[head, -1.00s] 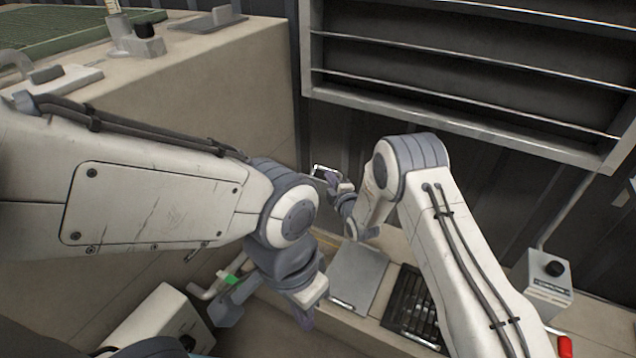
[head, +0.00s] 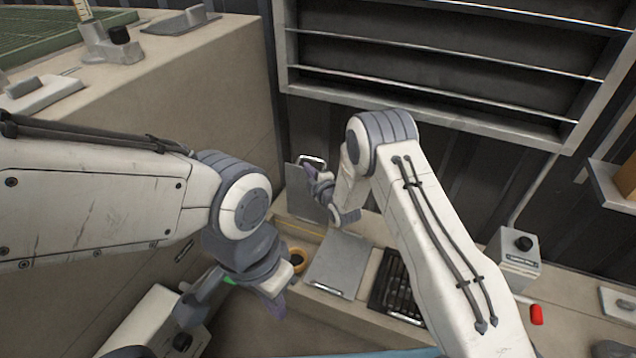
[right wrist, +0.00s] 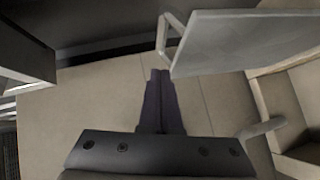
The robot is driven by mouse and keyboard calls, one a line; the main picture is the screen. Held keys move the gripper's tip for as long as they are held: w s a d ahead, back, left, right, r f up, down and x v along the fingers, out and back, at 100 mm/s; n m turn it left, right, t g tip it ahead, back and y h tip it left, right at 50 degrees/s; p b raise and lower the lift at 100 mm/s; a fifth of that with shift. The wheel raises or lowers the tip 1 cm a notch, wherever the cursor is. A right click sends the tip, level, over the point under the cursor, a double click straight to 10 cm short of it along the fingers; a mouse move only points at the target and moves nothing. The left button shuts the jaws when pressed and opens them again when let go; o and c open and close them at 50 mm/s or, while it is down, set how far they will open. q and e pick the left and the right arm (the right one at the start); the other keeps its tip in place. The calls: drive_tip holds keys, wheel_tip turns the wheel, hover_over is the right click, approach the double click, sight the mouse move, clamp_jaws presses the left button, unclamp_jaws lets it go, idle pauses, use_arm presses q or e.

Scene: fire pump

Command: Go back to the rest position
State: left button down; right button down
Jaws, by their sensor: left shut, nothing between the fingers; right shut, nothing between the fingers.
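My left gripper (head: 276,304) is the lower one in the head view. Its purple fingers point down and are shut, with nothing seen between them. The right wrist view shows the right gripper's purple fingers (right wrist: 160,76) together and empty. In that view a grey plate (right wrist: 245,38) with a metal loop is just right of the fingertips. I cannot tell whether they touch. Part of the left fingers is hard to make out.
A box with a black knob (head: 519,257) is at right. A shelf (head: 440,72) hangs above. A large beige cabinet (head: 215,105) is at left.

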drive_tip(key=p+v, duration=0.3)
drive_tip(key=v, duration=0.7)
drive_tip(key=s+a+r+m+g+h, duration=0.2)
drive_tip(key=s+a+r+m+g, duration=0.45)
drive_tip(key=s+r, duration=0.35)
drive_tip(key=s+d+r+m+g+h, duration=0.1)
drive_tip(key=s+d+r+m+g, duration=0.15)
drive_tip(key=s, duration=0.75)
drive_tip(key=s+d+r+m+g+h+p, duration=0.1)
drive_tip(key=s+d+r+m+g, duration=0.2)
drive_tip(key=s, duration=0.6)
drive_tip(key=s+d+r+m+g, duration=0.15)
drive_tip(key=s+r, duration=0.25)
drive_tip(key=s, duration=0.6)
wheel_tip(320, 180, up, 38)
drive_tip(key=g+p, duration=0.1)
drive_tip(key=p, duration=3.7)
drive_tip(key=shift+n+h, duration=0.3)
drive_tip(key=shift+n, duration=0.15)
drive_tip(key=shift+w+d+r, duration=0.1)
drive_tip(key=shift+d+r, duration=0.05)
